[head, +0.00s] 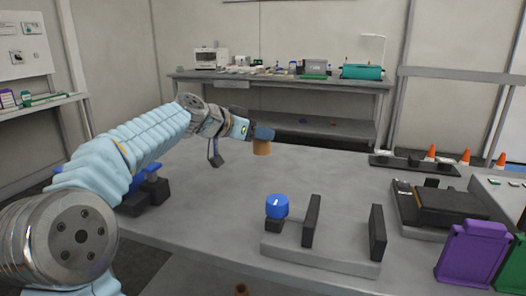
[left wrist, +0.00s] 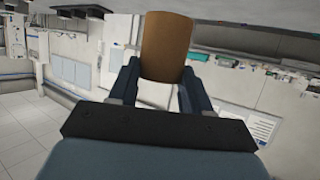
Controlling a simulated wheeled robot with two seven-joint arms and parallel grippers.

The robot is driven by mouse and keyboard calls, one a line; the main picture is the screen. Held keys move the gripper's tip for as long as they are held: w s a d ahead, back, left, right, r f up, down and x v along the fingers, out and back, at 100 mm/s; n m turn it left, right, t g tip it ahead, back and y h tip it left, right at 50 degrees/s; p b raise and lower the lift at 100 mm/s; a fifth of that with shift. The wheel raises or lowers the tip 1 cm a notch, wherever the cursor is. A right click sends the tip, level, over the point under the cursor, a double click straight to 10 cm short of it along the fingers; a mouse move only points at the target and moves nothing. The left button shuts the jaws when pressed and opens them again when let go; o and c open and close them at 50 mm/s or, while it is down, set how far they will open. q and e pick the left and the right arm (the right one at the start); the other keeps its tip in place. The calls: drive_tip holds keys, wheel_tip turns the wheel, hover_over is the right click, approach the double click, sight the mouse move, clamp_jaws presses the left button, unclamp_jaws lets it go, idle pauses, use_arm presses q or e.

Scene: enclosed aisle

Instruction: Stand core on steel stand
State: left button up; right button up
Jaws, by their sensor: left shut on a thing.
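The core, an orange-brown cylinder (head: 262,147), is held upright by my left gripper (head: 258,134) over the grey table (head: 200,200). In the left wrist view the core (left wrist: 167,45) sits between the two dark fingers of the gripper (left wrist: 163,75). I cannot tell how far its lower end is from the table top. A grey plate (head: 330,264) with two black uprights (head: 312,222) is at the near side of the table. I cannot tell for sure which thing is the steel stand. My right gripper is not in view.
A blue round knob (head: 277,206) on a dark block stands at the plate's left. A black device (head: 440,205), a purple holder (head: 472,255) and orange cones (head: 465,157) are on the right. The table's middle is clear. A back bench (head: 275,82) holds equipment.

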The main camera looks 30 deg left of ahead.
sight(264, 149)
use_arm(q)
drive_tip(key=w+f, duration=0.2)
drive_tip(key=shift+f, duration=0.3)
drive_tip(key=shift+w+f+b, duration=0.2)
drive_tip(key=shift+f+b, duration=0.05)
drive_tip(key=shift+f, duration=0.7)
drive_tip(key=shift+w+f+b, duration=0.15)
drive_tip(key=shift+f+b, duration=0.1)
drive_tip(key=shift+f, duration=0.65)
drive_tip(key=shift+f, duration=0.15)
drive_tip(key=o, duration=1)
drive_tip(key=shift+o, duration=0.2)
drive_tip(key=shift+r, duration=0.35)
drive_tip(key=v, duration=1.2)
drive_tip(key=shift+f+b, duration=0.3)
drive_tip(key=shift+b, duration=0.1)
